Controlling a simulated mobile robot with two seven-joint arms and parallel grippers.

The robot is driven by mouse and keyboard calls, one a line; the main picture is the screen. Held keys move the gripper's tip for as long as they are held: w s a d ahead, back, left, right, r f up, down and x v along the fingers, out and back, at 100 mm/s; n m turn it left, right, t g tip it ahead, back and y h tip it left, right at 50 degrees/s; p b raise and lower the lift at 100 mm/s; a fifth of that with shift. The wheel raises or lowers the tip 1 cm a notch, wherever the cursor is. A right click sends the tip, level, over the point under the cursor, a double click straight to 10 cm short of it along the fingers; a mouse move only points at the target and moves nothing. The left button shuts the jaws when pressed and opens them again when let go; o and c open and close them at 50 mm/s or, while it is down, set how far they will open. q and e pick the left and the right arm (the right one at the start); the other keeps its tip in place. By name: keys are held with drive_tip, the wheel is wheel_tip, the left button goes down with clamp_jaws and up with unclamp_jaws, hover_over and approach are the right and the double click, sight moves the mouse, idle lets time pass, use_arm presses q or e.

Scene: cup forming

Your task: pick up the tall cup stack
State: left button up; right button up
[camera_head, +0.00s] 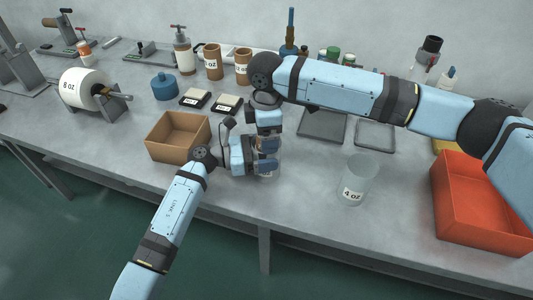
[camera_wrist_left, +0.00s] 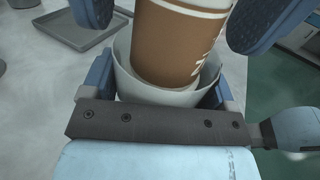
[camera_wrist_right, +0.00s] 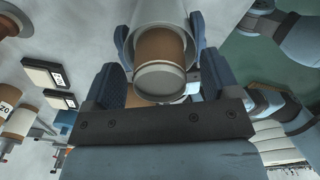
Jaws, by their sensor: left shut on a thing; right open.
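My left gripper (camera_head: 266,155) is shut on a pale translucent cup (camera_wrist_left: 122,72) near the middle of the table. A brown cup (camera_wrist_left: 178,45) with white lettering sits partly inside that cup in the left wrist view. In the right wrist view the brown cup (camera_wrist_right: 160,48) shows with a pale round end toward the camera. My right gripper (camera_wrist_right: 160,85) is open, its fingers on both sides of the brown cup. Both arms hide most of this stack in the head view. A translucent cup labelled 4 oz (camera_head: 358,180) stands upright to the right, apart from both grippers.
An open cardboard box (camera_head: 178,136) stands left of my grippers. An open red bin (camera_head: 470,205) is at the right. Brown cups (camera_head: 212,62), a labelled roll (camera_head: 82,88) and small labelled blocks (camera_head: 195,97) stand behind. The front table surface around the 4 oz cup is clear.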

drive_tip(key=c, duration=1.3)
drive_tip(key=shift+r, duration=0.1)
wheel_tip(320, 180, up, 18)
drive_tip(key=shift+f, duration=0.1)
use_arm(q)
drive_tip(key=o, duration=0.8)
